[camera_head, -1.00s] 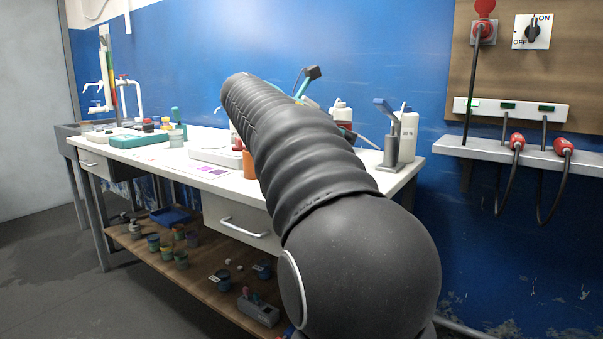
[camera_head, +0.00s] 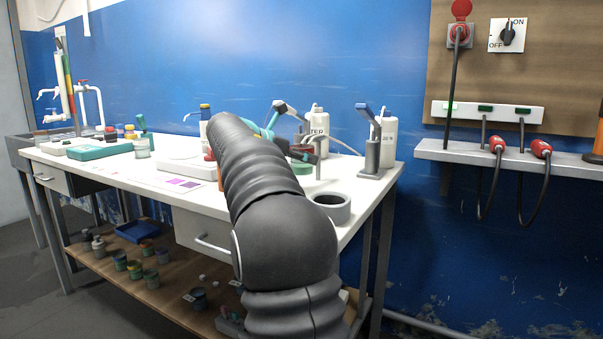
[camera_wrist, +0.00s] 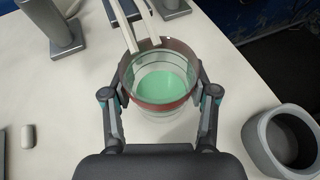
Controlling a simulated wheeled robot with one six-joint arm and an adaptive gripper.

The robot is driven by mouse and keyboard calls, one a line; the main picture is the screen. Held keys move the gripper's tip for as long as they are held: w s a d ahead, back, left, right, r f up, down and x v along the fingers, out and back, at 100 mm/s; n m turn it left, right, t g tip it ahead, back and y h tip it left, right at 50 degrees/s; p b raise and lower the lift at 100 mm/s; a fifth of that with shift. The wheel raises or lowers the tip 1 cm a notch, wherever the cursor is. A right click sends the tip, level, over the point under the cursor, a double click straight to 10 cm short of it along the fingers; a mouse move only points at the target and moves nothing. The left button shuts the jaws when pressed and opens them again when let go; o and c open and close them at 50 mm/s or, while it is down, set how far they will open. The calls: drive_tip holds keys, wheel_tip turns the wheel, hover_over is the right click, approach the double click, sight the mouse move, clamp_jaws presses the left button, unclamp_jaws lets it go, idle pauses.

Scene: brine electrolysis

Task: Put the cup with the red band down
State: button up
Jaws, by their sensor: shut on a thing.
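The cup with the red band (camera_wrist: 158,106) is clear, with pale green liquid in it. In the wrist view it is between the fingers of my gripper (camera_wrist: 160,100), which is shut on it. The cup looks upright over the white tabletop (camera_wrist: 75,100); I cannot tell whether its base touches. Two pale strips (camera_wrist: 125,25) cross the cup's far left rim; I cannot tell whether they enter the cup. In the head view my arm hides much of the gripper area.
A grey ring-shaped holder (camera_head: 332,207) stands near the table's right front edge; it also shows in the wrist view (camera_wrist: 256,150). A grey stand (camera_wrist: 62,35) is at far left of the cup. White bottles (camera_head: 388,145) stand behind. Bare tabletop lies left of the cup.

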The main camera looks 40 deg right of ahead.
sight(300, 171)
drive_tip(key=shift+w+d+f, duration=0.2)
drive_tip(key=shift+f, duration=0.15)
drive_tip(key=shift+f+b, duration=0.55)
drive_tip(key=shift+f, duration=1.2)
drive_tip(key=shift+f, duration=0.15)
drive_tip(key=o, duration=1.3)
drive_tip(key=shift+a+r, duration=0.25)
drive_tip(key=shift+a, duration=0.05)
drive_tip(key=p+v, duration=0.1)
drive_tip(key=v, duration=1)
drive_tip(key=shift+a+r, duration=0.15)
drive_tip(key=shift+a, duration=0.1)
